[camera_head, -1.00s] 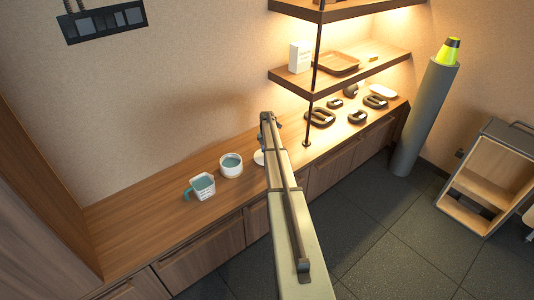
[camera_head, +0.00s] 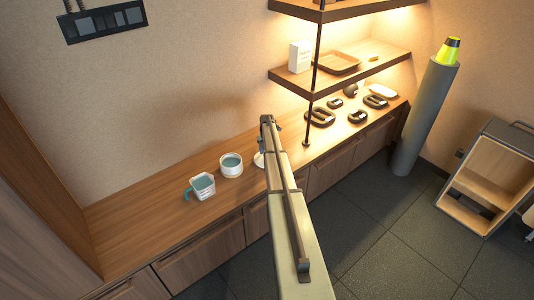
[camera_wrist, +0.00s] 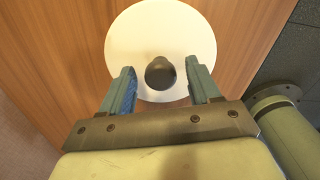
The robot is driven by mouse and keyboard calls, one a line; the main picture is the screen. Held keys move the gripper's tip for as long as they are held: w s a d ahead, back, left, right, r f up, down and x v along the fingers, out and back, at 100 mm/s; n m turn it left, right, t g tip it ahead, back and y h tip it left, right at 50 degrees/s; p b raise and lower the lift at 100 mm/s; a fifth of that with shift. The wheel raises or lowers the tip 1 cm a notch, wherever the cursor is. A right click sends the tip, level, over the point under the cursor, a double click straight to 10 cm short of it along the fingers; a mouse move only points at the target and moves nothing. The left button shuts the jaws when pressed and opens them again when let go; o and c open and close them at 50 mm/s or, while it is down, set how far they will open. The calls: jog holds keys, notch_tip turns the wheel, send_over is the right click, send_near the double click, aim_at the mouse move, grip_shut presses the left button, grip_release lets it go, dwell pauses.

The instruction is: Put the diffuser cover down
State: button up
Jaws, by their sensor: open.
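The diffuser cover (camera_wrist: 150,28) looks like a white round disc with a dark knob (camera_wrist: 160,73) at its middle. In the wrist view it lies on or just over the wooden counter; I cannot tell whether it touches. My gripper (camera_wrist: 162,88) is open, with its two blue-padded fingers apart on either side of the knob and a gap to each side. In the head view a small white edge of the cover (camera_head: 259,160) shows to the left of my arm, which hides the rest of it and the fingertips.
A white bowl (camera_head: 231,173) and a square cup with a teal handle (camera_head: 204,187) stand left of my arm on the counter (camera_head: 130,225). Several dark ring-shaped items (camera_head: 320,117) lie to the right, past a shelf post (camera_head: 310,110). The counter's left end is clear.

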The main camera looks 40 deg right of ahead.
notch_tip(320, 180, up, 12)
jog(key=shift+r, duration=0.15)
dwell(0.5)
